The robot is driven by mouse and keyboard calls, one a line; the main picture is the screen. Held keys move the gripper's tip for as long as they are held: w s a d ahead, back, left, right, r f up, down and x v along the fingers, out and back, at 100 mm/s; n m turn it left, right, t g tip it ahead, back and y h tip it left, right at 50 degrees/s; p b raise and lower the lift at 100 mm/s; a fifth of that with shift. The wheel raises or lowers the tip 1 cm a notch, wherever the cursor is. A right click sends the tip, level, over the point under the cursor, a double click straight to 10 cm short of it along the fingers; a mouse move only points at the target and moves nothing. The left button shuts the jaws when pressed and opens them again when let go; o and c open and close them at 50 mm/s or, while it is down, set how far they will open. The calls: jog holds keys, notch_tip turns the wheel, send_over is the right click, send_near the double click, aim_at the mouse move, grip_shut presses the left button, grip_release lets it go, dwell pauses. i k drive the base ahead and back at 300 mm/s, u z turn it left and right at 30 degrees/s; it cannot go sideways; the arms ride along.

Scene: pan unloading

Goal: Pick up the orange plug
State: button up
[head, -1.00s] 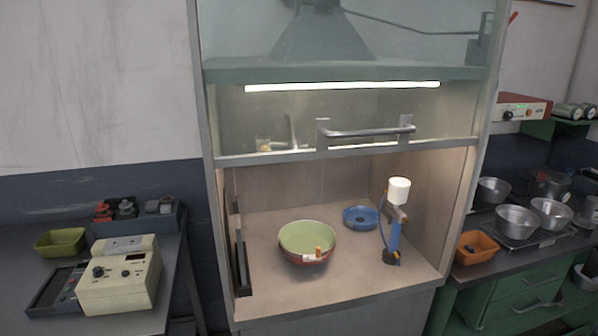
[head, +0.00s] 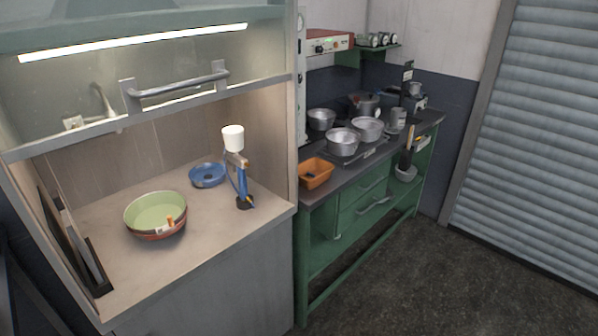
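A small orange piece (head: 170,221), which looks like the orange plug, shows at the front right of a green bowl (head: 152,209). A small white piece lies beside it. The green bowl sits in or on a reddish bowl (head: 160,235) on the hood's worktop. I cannot tell whether the orange piece is on the rim or inside the bowl. My gripper is not in view.
A blue round dish (head: 208,176) and a blue upright tool with a white top (head: 233,139) stand right of the bowl. The raised sash with its handle (head: 180,87) hangs above. An orange tray (head: 315,173) and several metal pots stand on the green bench. The floor at right is clear.

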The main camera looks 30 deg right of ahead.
aim_at(169, 218)
jog(key=u, duration=0.15)
jog(key=k, duration=0.75)
jog(key=u, duration=0.6)
jog(key=k, duration=0.6)
jog(key=z, duration=0.3)
jog(key=i, duration=0.55)
jog(key=z, duration=0.4)
jog(key=i, duration=1.3)
jog(key=u, duration=0.35)
